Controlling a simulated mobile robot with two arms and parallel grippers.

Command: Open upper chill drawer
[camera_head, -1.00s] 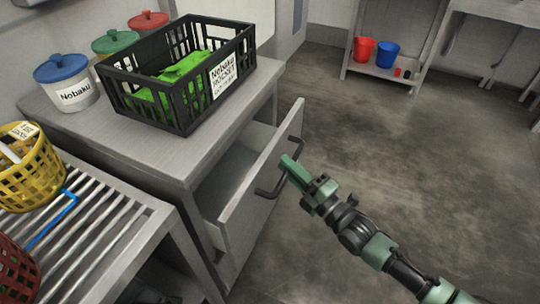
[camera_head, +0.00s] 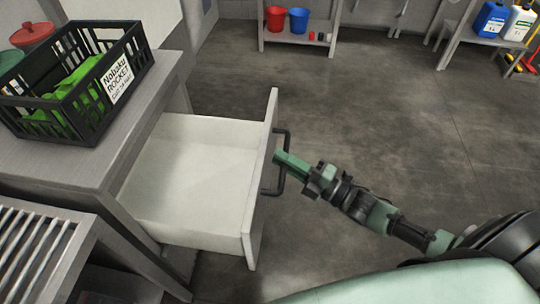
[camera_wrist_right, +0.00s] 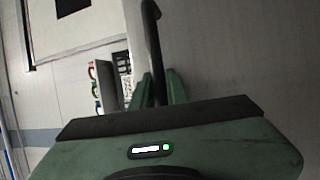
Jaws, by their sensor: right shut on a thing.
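The upper chill drawer (camera_head: 190,178) is pulled well out of the counter unit, and its pale inside looks empty. Its front panel (camera_head: 262,185) faces right and carries a dark bar handle (camera_head: 286,165). My right gripper (camera_head: 280,160) is shut on the handle, with its green fingers at the bar. In the right wrist view the dark handle (camera_wrist_right: 152,45) runs down between the two fingers (camera_wrist_right: 158,90). My left gripper is in neither view.
A black crate (camera_head: 95,95) of greens with a label stands on the counter (camera_head: 130,125). A slatted rack (camera_head: 40,250) is at lower left. Red (camera_head: 275,18) and blue (camera_head: 298,20) buckets stand on a far shelf. The floor right of the drawer is clear.

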